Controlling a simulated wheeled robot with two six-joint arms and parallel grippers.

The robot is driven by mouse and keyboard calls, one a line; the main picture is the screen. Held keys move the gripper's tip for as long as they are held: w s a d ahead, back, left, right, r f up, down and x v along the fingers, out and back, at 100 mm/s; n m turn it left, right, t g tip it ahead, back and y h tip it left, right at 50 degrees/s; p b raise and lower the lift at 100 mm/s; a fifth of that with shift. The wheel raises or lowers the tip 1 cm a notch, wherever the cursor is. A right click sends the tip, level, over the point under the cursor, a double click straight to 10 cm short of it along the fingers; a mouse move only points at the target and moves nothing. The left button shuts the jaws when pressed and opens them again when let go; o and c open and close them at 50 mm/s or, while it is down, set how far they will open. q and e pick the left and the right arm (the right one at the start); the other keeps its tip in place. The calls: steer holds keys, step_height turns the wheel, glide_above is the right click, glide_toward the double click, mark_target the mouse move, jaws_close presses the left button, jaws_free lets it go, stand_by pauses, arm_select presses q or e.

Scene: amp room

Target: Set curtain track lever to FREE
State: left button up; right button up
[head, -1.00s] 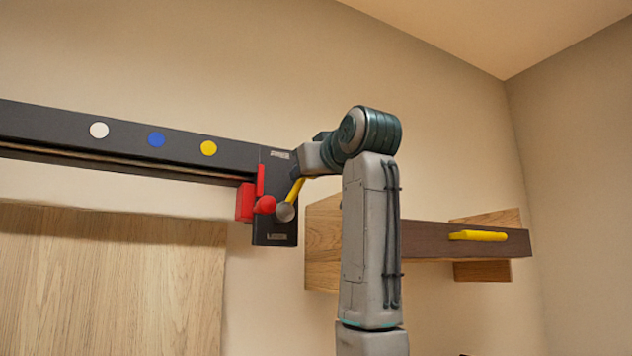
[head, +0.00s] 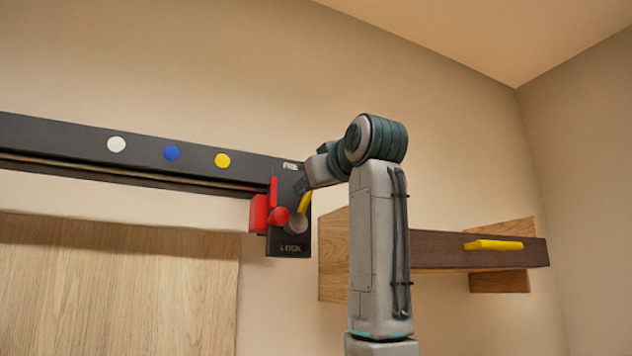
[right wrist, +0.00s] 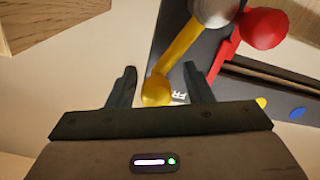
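The dark lever plate (head: 288,247) sits at the right end of the curtain track, with FREE at its top and LOCK at its bottom. The yellow lever (head: 304,203) rises from a grey round hub (head: 297,224), leaning up and right; its upper end is hidden behind my arm. In the right wrist view the lever's rounded tip (right wrist: 156,90) lies between the fingers of my right gripper (right wrist: 158,85), close to the FREE lettering (right wrist: 179,98). The fingers are open, with gaps visible on both sides of the tip. My left gripper is not in view.
A red block (head: 259,214) and red ball (head: 279,216) stand just left of the lever. The dark track (head: 60,140) bears white, blue and yellow dots. At right, a dark bar with a yellow handle (head: 493,245) is on wooden blocks. A wooden panel (head: 110,290) is at lower left.

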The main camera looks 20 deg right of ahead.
steer(key=shift+s+r, duration=0.1)
steer(key=shift+s+b, duration=0.4)
steer(key=shift+s, duration=0.05)
steer(key=s+b, duration=0.5)
steer(key=s, duration=0.4)
steer(key=shift+s+d, duration=0.4)
steer(key=shift+d, duration=0.05)
